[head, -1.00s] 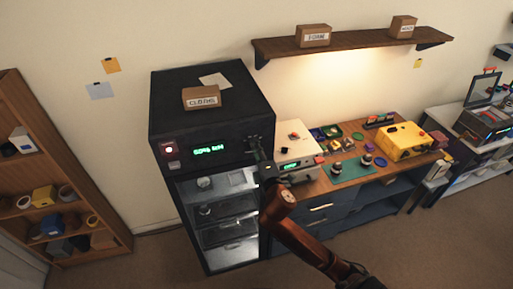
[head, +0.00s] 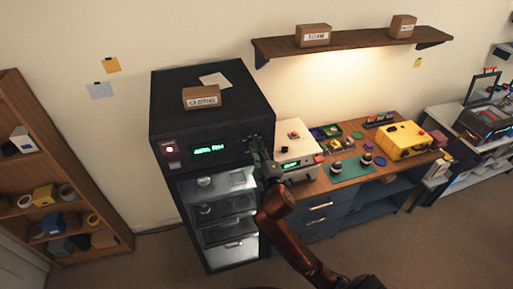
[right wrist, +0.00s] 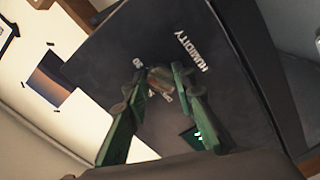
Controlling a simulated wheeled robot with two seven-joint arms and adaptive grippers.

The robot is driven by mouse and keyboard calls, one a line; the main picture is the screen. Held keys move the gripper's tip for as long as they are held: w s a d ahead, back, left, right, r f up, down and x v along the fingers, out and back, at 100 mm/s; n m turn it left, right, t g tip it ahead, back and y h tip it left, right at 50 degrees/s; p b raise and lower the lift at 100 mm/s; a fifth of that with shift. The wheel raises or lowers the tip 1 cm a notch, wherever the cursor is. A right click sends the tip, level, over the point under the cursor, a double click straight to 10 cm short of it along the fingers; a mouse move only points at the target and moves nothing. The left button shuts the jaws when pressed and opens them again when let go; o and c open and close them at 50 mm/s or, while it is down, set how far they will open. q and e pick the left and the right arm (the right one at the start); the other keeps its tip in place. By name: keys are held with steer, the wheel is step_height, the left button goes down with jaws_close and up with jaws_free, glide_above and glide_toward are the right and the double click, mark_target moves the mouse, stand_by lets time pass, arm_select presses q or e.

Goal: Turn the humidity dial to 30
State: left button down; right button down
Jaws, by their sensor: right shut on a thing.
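The tall black cabinet (head: 205,125) stands left of the workbench, with a green lit display (head: 209,149) on its upper front panel. The display's digits are too blurred to read surely. The humidity dial (right wrist: 161,82) is a small knob beside the white "HUMIDITY" lettering (right wrist: 191,51) in the right wrist view. My right gripper (right wrist: 157,77) is shut on the dial, with one green finger on each side, partly hiding it. In the head view my right gripper (head: 257,152) is at the right end of the panel. My left gripper is not in view.
A box (head: 202,96) and a paper sheet (head: 215,80) lie on the cabinet top. A white-topped device (head: 295,136) stands on the workbench close beside my right arm. A wooden shelf unit (head: 50,180) is at the far left. The floor before the cabinet is clear.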

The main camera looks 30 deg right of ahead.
steer(key=c, duration=1.6)
jaws_free()
steer(key=v, duration=1.2)
steer(key=shift+f, duration=0.1)
